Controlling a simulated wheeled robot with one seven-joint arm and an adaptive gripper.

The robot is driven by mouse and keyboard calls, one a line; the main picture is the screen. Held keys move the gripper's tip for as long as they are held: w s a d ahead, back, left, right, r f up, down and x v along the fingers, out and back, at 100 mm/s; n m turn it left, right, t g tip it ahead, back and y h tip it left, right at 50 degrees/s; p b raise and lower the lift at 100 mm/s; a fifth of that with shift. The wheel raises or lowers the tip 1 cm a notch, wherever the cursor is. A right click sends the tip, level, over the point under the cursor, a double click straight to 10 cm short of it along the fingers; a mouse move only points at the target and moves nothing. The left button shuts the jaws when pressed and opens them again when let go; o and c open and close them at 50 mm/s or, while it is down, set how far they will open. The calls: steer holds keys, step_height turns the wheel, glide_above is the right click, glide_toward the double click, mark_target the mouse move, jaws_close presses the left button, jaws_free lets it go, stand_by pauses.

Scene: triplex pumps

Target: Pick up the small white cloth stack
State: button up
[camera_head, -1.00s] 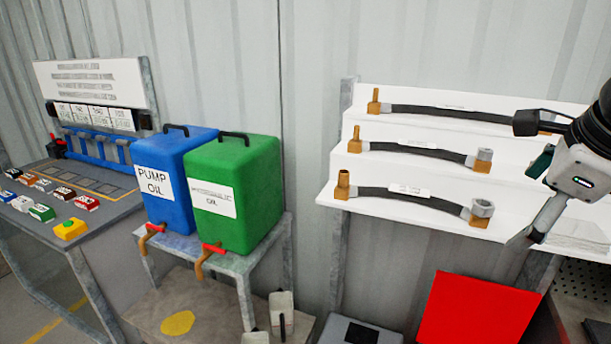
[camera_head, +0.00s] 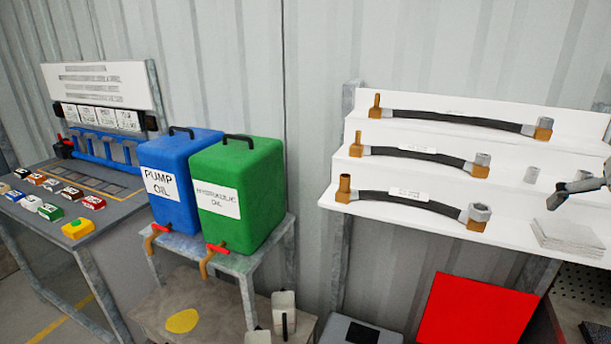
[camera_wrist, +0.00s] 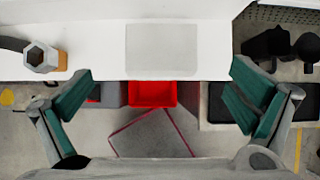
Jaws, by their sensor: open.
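The small white cloth stack (camera_head: 567,236) lies flat at the right end of the lowest white shelf in the head view. In the wrist view the stack (camera_wrist: 162,48) is a pale square on the white shelf, centred ahead of the jaws. My gripper (camera_wrist: 158,95) is open, with its green-padded fingers wide apart and nothing between them. The stack lies beyond the fingertips in the wrist view. In the head view only part of my gripper (camera_head: 572,189) shows at the right edge, above the stack and apart from it.
Black hoses with brass and grey fittings lie on the stepped shelf (camera_head: 490,226), left of the stack. A hose fitting (camera_wrist: 42,57) is left in the wrist view. Dark objects (camera_wrist: 278,45) stand at right. A red panel (camera_head: 478,308) is below the shelf.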

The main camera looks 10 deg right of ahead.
mark_target(569, 231)
steer(key=x, duration=0.7)
steer(key=shift+w+d+f, duration=0.15)
steer(key=shift+w, duration=0.05)
steer(key=c, duration=1.1)
